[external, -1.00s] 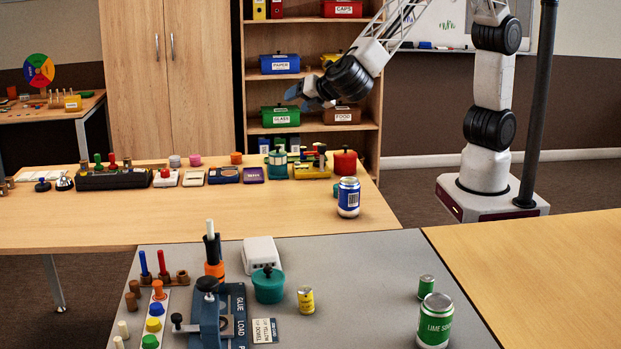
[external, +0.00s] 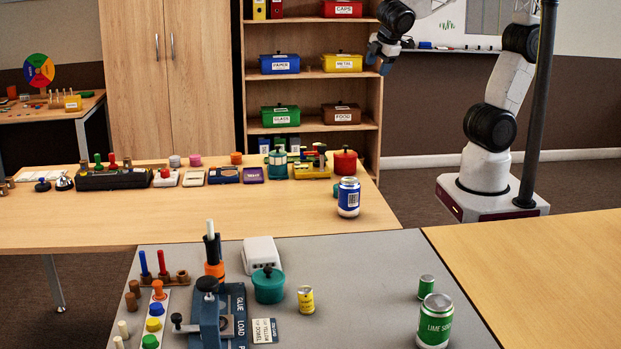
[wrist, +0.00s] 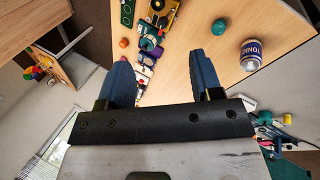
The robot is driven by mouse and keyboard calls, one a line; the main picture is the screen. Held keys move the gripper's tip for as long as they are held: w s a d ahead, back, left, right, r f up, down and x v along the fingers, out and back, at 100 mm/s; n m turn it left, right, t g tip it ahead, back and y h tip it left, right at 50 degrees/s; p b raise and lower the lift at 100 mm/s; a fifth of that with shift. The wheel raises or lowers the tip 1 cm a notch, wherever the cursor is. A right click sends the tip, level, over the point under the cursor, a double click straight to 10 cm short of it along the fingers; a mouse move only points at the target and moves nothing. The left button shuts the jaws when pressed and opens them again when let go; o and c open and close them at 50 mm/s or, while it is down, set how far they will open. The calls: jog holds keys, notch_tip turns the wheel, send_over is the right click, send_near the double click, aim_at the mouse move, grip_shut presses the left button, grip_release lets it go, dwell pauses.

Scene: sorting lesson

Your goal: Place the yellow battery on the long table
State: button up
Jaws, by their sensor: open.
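The yellow battery (external: 306,299) is a small yellow cylinder standing upright on the grey-topped table (external: 360,265) in front, right of a teal lidded pot. The long table (external: 80,228) is the pale wooden one behind it. My gripper (external: 379,66) is raised high in front of the shelf's right side, far from the battery. In the wrist view my gripper (wrist: 163,76) has its two blue fingers apart with nothing between them. The wooden tabletop shows beyond the fingers. I cannot make out the battery for sure in the wrist view.
On the long table a blue can (external: 348,198) stands near the right end, with a row of devices behind. On the grey table are the teal pot (external: 269,285), a white box (external: 261,254), a blue jig (external: 208,318), a green battery (external: 427,287) and a green can (external: 434,322).

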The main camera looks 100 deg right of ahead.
jog(key=s+f+m+y, duration=0.1)
jog(key=s+m+y, duration=0.3)
jog(key=s, duration=1)
jog(key=shift+d+m, duration=0.45)
jog(key=shift+m, duration=0.55)
jog(key=shift+c, duration=0.3)
jog(key=shift+c, duration=0.9)
jog(key=shift+w, duration=0.15)
